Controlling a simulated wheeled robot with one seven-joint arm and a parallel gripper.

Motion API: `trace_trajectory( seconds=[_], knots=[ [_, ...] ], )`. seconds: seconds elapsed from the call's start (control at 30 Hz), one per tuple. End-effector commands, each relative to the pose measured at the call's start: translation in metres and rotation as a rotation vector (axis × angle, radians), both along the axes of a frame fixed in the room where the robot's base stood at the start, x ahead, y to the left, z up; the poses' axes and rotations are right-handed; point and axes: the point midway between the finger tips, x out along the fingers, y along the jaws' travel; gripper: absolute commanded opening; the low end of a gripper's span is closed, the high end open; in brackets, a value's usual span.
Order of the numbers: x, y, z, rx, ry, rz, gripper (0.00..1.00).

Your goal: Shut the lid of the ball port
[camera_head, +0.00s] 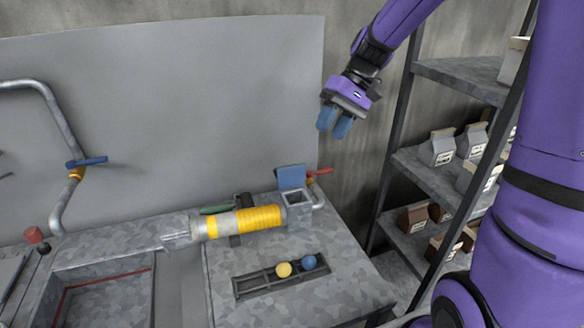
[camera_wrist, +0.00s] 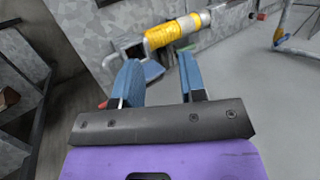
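The ball port (camera_head: 298,197) is a grey square box at the right end of the yellow-banded cylinder. Its blue lid (camera_head: 291,177) stands raised at the back of the box, so the port is open. My gripper (camera_head: 333,128) hangs above and to the right of the lid, apart from it, with its blue fingers pointing down. In the wrist view my gripper (camera_wrist: 159,60) is open with nothing held. The blue lid (camera_wrist: 153,71) shows beyond the gap between the fingers, partly hidden by the left one. The port's dark opening (camera_wrist: 134,49) shows beyond it.
A red handle (camera_head: 321,172) sits just right of the lid. The yellow-banded cylinder (camera_head: 245,221) lies left of the port. A dark rack (camera_head: 247,287) in front holds a yellow ball (camera_head: 283,269) and a blue ball (camera_head: 309,262). A shelf (camera_head: 440,175) with cartons stands at right.

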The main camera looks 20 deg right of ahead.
Motion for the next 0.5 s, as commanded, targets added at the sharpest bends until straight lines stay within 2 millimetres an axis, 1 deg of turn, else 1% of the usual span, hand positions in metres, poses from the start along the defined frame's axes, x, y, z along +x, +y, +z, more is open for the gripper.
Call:
trace_trajectory(
  seconds=[0.03,0.1,0.27,0.5],
  knots=[
    [0.011,-0.002,-0.010,0.042,0.024,-0.003,0.38],
    [0.025,-0.005,-0.022,0.103,0.048,-0.008,0.38],
    [0.055,-0.011,-0.051,0.250,0.092,-0.023,0.38],
    [0.097,-0.026,-0.098,0.485,0.129,-0.070,0.38]
  ],
)
